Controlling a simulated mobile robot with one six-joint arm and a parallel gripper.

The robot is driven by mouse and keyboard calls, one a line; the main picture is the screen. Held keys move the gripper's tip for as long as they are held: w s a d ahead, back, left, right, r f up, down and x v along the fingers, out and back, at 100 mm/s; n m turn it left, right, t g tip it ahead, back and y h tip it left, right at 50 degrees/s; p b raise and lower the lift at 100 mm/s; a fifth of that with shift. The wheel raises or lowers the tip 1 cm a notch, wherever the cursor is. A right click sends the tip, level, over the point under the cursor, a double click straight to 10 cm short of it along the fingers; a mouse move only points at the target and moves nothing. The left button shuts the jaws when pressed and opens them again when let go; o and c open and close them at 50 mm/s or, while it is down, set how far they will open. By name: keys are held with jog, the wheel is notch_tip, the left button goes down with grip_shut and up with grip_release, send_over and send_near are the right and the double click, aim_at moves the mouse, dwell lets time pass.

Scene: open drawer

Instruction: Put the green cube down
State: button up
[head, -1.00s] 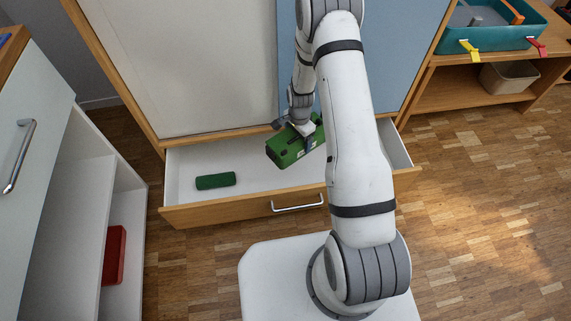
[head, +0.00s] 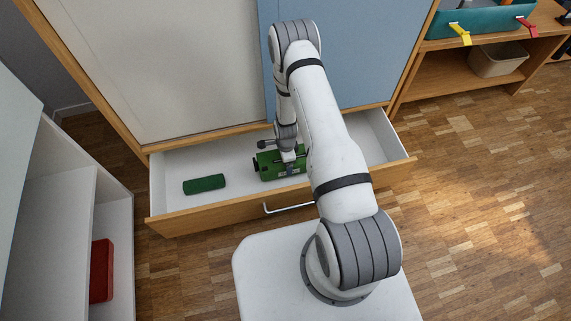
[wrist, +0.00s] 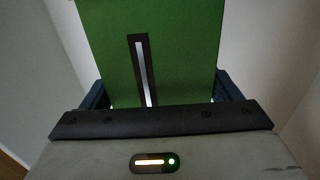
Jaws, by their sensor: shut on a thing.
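My gripper (head: 288,160) is shut on the green cube (head: 267,172), a boxy green block with dark and light marks. In the head view it is inside the open white drawer (head: 225,164), right of its middle. The cube looks low over the drawer floor; I cannot tell whether it touches. In the wrist view the cube (wrist: 165,45) fills the upper middle between the two dark fingers, with a dark slot on its face. My arm hides part of the drawer's right side.
A dark green cylinder (head: 204,184) lies in the drawer, left of the cube. The drawer's wooden front (head: 200,220) has a metal handle. A white shelf unit (head: 60,190) with a red object (head: 102,271) stands left. A teal bin (head: 480,20) sits on a shelf at upper right.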

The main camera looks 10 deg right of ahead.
jog(key=shift+f, duration=1.15)
jog(key=shift+b, duration=0.3)
jog(key=shift+f, duration=0.25)
jog(key=o, duration=1.1)
jog(key=shift+r, duration=0.1)
jog(key=shift+c, duration=0.2)
